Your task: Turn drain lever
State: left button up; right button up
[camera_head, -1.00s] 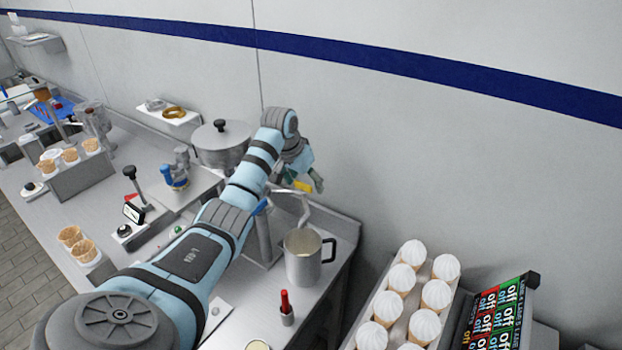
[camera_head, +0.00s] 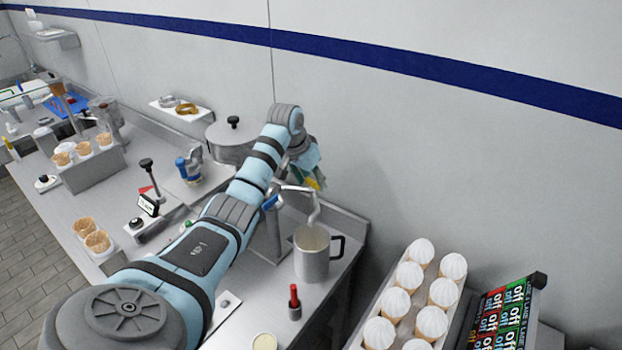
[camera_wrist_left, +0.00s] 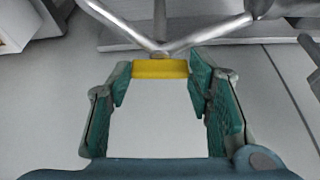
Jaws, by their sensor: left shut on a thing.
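The drain lever shows as a short yellow bar (camera_wrist_left: 160,69) in the left wrist view, joined to thin metal rods behind it. My left gripper (camera_wrist_left: 160,80) has its green finger pads on both ends of this bar and is shut on it. In the head view the yellow lever (camera_head: 312,183) is partly hidden by my left gripper (camera_head: 318,180), beside the wall above the curved metal spout. A steel pitcher (camera_head: 311,257) stands below the spout. My right gripper is not in view.
A lidded steel pot (camera_head: 231,140) stands behind my left arm. A red-topped holder (camera_head: 294,300) stands in front of the pitcher. A tray of white-topped cones (camera_head: 397,335) is at the right. The wall is close behind my left gripper.

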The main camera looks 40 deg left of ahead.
pick_arm(q)
jog(key=m, duration=0.1)
jog(key=m+h, duration=0.1)
jog(key=m, duration=0.1)
jog(key=shift+w+a+m, duration=0.1)
jog(key=shift+a+m, duration=0.05)
jog(key=shift+m, duration=0.15)
jog(key=shift+m+h, duration=0.6)
jog(key=shift+m, duration=0.3)
jog(key=shift+w+a+f+m+g+h+b, duration=0.15)
jog(key=shift+m+g+h+b, duration=0.2)
jog(key=shift+m+b, duration=0.45)
jog(key=shift+m+g+b, duration=0.25)
jog(key=shift+m+b, duration=0.55)
jog(key=shift+b, duration=0.2)
jog(key=o, duration=1)
jog(key=shift+c, duration=0.2)
jog(key=shift+o, duration=0.9)
jog(key=shift+w+d, duration=0.1)
jog(key=shift+d, duration=0.1)
